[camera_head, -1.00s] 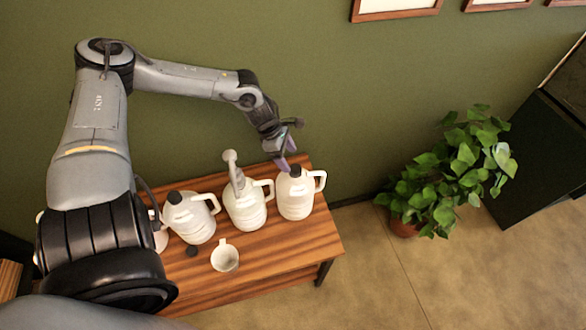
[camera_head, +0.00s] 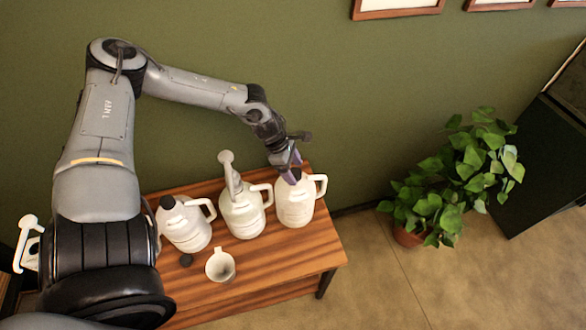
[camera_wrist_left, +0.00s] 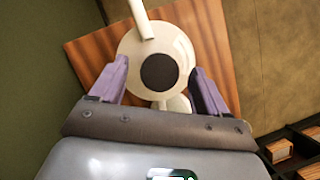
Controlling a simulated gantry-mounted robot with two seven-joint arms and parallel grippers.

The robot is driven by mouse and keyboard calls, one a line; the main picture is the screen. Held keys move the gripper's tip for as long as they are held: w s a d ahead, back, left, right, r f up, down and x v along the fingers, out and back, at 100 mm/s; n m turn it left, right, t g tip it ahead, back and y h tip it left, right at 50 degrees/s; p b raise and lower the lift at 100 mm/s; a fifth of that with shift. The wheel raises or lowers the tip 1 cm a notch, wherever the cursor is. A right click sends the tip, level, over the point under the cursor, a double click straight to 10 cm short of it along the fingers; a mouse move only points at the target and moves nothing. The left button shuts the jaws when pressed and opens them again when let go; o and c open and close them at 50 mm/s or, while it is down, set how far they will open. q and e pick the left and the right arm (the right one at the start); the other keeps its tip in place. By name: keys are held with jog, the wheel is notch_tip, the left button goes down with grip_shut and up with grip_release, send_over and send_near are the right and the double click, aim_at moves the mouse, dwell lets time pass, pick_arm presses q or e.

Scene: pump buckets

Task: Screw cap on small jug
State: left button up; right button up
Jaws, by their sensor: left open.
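A cream jug (camera_head: 295,206) with a side handle stands upright at the right end of the wooden table. A black cap (camera_wrist_left: 158,72) sits on its top, centred in the left wrist view. My left gripper (camera_head: 291,174) is above this jug, pointing down and open, with its purple fingers on either side of the cap. It also shows in the left wrist view (camera_wrist_left: 160,70), with gaps between fingers and cap. A loose black cap (camera_head: 186,260) lies on the table, left of a small white pitcher (camera_head: 220,264). My right gripper is not in view.
The wooden table (camera_head: 290,258) also holds a jug with a pump-like spout (camera_head: 242,214) and a black-capped jug (camera_head: 186,226). A green wall stands behind. A potted plant (camera_head: 450,180) is on the floor at right. The table's front right is clear.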

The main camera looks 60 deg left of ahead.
pick_arm(q)
jog(key=shift+c, duration=0.2)
jog(key=c, duration=1.1)
jog(key=shift+o, duration=0.2)
jog(key=shift+f+m+g+h+b, duration=0.15)
jog(key=shift+m+g+h+b, duration=0.35)
jog(key=shift+m+b, duration=1.3)
jog(key=shift+m+g+b, duration=0.9)
jog(key=shift+m+b, duration=1.4)
jog(key=shift+b, duration=0.2)
jog(key=shift+m+g+b, duration=0.6)
jog(key=shift+m+b, duration=0.6)
jog(key=shift+m, duration=0.5)
jog(key=shift+m+g+b, duration=0.35)
jog(key=shift+m+g, duration=0.05)
jog(key=shift+m, duration=0.4)
jog(key=shift+m+g, duration=0.3)
jog(key=shift+m, duration=0.6)
